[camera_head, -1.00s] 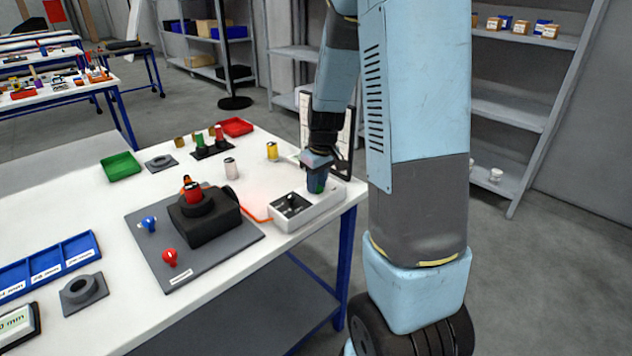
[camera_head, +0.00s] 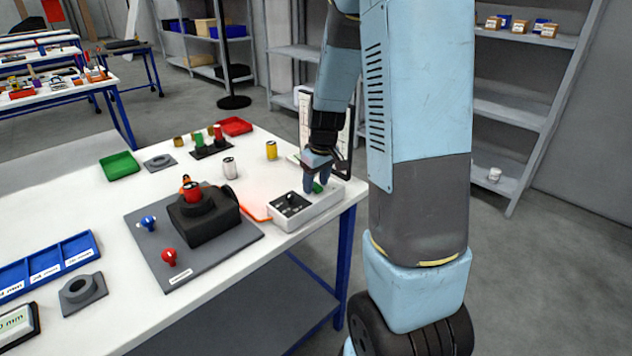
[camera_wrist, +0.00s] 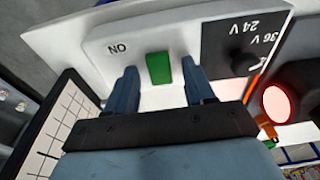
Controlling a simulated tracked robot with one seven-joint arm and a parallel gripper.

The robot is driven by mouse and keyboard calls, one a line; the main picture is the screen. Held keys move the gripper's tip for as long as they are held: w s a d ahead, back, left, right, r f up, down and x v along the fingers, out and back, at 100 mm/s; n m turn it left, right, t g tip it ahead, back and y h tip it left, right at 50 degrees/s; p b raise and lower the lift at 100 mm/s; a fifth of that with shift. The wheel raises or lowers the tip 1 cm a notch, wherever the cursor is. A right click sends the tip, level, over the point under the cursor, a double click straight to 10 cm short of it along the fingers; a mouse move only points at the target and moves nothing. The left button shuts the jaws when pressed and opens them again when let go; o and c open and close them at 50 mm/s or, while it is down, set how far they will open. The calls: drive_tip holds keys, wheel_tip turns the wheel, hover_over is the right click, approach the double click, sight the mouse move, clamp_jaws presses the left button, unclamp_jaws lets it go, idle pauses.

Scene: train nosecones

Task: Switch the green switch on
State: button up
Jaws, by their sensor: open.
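In the head view the green switch (camera_head: 317,187) shows between the fingers at the right end of the white box (camera_head: 318,208). My gripper (camera_wrist: 162,84) is open, one blue finger on each side of the switch, with a gap to the switch on both sides. In the head view my gripper (camera_head: 317,188) points down over the box. Whether the fingertips touch the box cannot be told.
A black panel marked 24 V and 36 V with a dark knob (camera_wrist: 242,60) is next to the switch. A dark device (camera_head: 205,222) on a grey plate stands left of the box. A gridded white board (camera_wrist: 52,135) stands close to my gripper.

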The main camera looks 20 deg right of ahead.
wheel_tip(320, 180, up, 13)
drive_tip(key=s, duration=0.2)
drive_tip(key=shift+d+r, duration=0.2)
drive_tip(key=shift+d, duration=0.15)
drive_tip(key=shift+s, duration=0.1)
drive_tip(key=s+a+r+m+t, duration=0.1)
drive_tip(key=s+a+r, duration=0.1)
drive_tip(key=s, duration=0.5)
drive_tip(key=s+a+r+m+t, duration=0.1)
drive_tip(key=s+a+r, duration=0.2)
drive_tip(key=s, duration=0.4)
drive_tip(key=s+a+r+m+t, duration=0.2)
drive_tip(key=s+r, duration=0.2)
drive_tip(key=s, duration=0.3)
drive_tip(key=shift+a+r+h, duration=0.3)
drive_tip(key=shift+a+r, duration=0.05)
